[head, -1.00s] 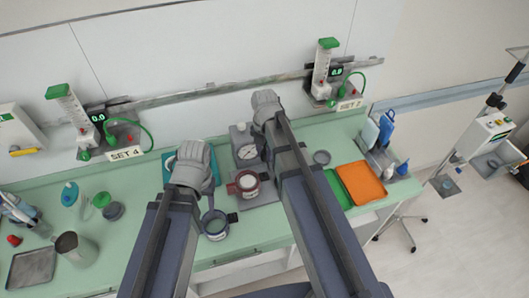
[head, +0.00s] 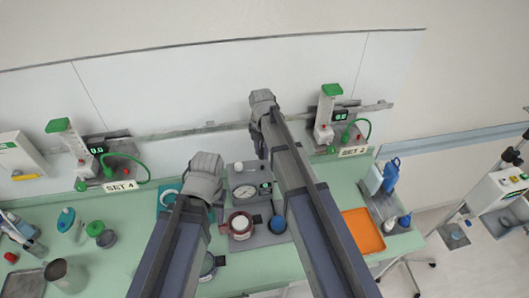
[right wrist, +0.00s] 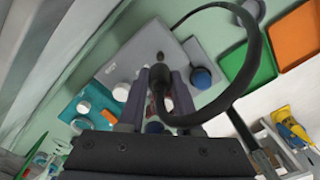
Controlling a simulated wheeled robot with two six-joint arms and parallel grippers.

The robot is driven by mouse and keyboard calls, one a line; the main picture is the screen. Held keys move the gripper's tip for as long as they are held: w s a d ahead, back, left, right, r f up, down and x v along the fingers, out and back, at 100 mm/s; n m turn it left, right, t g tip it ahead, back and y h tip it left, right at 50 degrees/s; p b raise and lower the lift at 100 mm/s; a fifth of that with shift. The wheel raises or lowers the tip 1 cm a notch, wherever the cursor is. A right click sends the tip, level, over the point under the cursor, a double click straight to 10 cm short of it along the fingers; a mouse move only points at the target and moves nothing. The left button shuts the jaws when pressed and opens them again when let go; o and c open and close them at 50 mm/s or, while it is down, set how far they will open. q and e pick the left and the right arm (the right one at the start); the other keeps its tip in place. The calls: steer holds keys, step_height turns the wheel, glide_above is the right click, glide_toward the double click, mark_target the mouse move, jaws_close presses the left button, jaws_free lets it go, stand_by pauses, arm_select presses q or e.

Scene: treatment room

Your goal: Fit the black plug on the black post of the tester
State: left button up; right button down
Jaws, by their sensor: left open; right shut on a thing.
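The tester (head: 234,178) is a grey panel with a round dial on the green bench, mid-picture in the head view. The right wrist view also shows its grey face (right wrist: 124,62). My right gripper (head: 262,150) hangs over its back edge. In the right wrist view, its fingers (right wrist: 157,95) are shut on the black plug (right wrist: 159,80), and a thick black lead loops off to the right. A small dark spot (right wrist: 160,56) on the panel may be the black post; I cannot be sure. My left gripper (head: 205,185) is left of the tester, open, fingertips mostly hidden.
A red ring-shaped pot (head: 240,224) and a blue knob (head: 278,224) stand at the tester's front. A teal mat (head: 166,198) lies to its left. An orange tray (head: 362,230) is to the right. Cups and bottles crowd the bench's left end.

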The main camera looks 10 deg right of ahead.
mark_target(262, 165)
steer(key=shift+w+d+f+b, duration=0.1)
steer(key=shift+d+f+b, duration=0.1)
steer(key=shift+f+b, duration=0.4)
steer(key=shift+a+f+b, duration=0.1)
steer(key=shift+f+b, duration=0.65)
steer(key=shift+f, duration=0.1)
steer(key=shift+f+b, duration=0.45)
steer(key=shift+f, duration=0.05)
steer(key=shift+f+b, duration=1.5)
steer(key=shift+b, duration=0.05)
stand_by(0.9)
steer(key=c, duration=0.5)
jaws_free()
steer(key=shift+r, duration=0.1)
